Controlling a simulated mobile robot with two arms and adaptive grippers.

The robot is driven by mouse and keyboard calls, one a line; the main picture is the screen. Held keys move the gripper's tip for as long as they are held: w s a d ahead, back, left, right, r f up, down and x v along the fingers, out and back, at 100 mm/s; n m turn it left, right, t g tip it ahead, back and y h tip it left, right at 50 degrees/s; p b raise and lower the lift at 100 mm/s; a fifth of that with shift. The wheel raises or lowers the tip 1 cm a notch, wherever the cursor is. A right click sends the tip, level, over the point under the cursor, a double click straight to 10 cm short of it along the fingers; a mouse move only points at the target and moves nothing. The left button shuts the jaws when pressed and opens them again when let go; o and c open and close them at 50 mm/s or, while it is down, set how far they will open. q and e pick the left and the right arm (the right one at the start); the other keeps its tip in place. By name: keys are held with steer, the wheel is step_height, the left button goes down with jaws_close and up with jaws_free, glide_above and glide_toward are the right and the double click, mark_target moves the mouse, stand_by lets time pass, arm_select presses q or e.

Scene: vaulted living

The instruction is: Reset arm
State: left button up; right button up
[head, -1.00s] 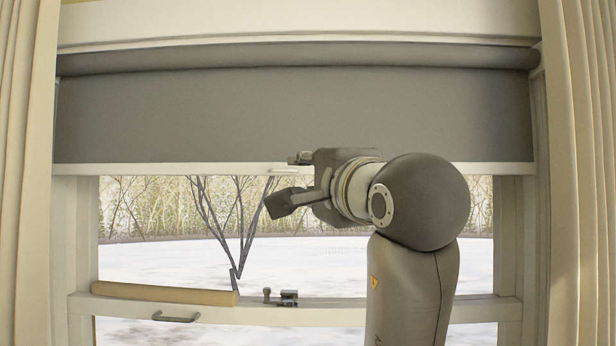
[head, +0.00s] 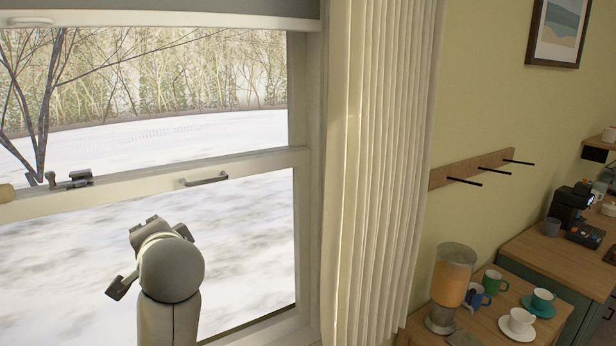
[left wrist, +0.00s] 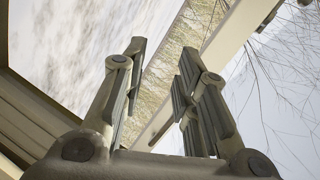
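My left gripper (head: 126,258) shows at the lower left of the head view, in front of the lower window pane and below the middle rail in the picture. Its fingers are spread apart with nothing visible between them. The left wrist view also shows the gripper (left wrist: 162,52), with two separate fingers and an empty gap; snow, trees and pale window bars lie behind it. My right gripper is in neither view.
The window's middle rail (head: 245,168) carries a latch (head: 72,180) and a handle (head: 205,180). The grey blind (head: 220,8) hangs above. A curtain (head: 380,170) stands right of the window. A wooden counter (head: 480,332) holds a dispenser (head: 452,285) and cups.

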arm_select(q)
steer(key=s+d+f+n+g+h, duration=0.15)
steer(key=s+f, duration=0.35)
steer(key=f, duration=0.7)
steer(key=s+d+f+g+h, duration=0.1)
steer(key=s+f+g+h, duration=0.3)
steer(key=f, duration=0.8)
steer(key=s+d+f+n+g+h, duration=0.1)
steer(key=s+d+f+n, duration=0.1)
steer(key=s+f, duration=0.75)
steer(key=s+d+f+n+g+h, duration=0.25)
steer(key=s+f, duration=0.25)
steer(key=s, duration=1)
step_height(320, 180, down, 31)
steer(key=b, duration=0.7)
steer(key=s+a+f+g+b, duration=0.1)
steer(key=s+f+b, duration=0.2)
steer(key=s+f, duration=0.5)
steer(key=s+a+f+b, duration=0.1)
steer(key=s+f+b, duration=0.3)
steer(key=s+f, duration=0.5)
step_height(320, 180, down, 8)
steer(key=shift+s+a+f+m+g+y, duration=0.15)
steer(key=shift+a+f+m+g+y, duration=0.1)
steer(key=shift+a+m+g+y, duration=0.15)
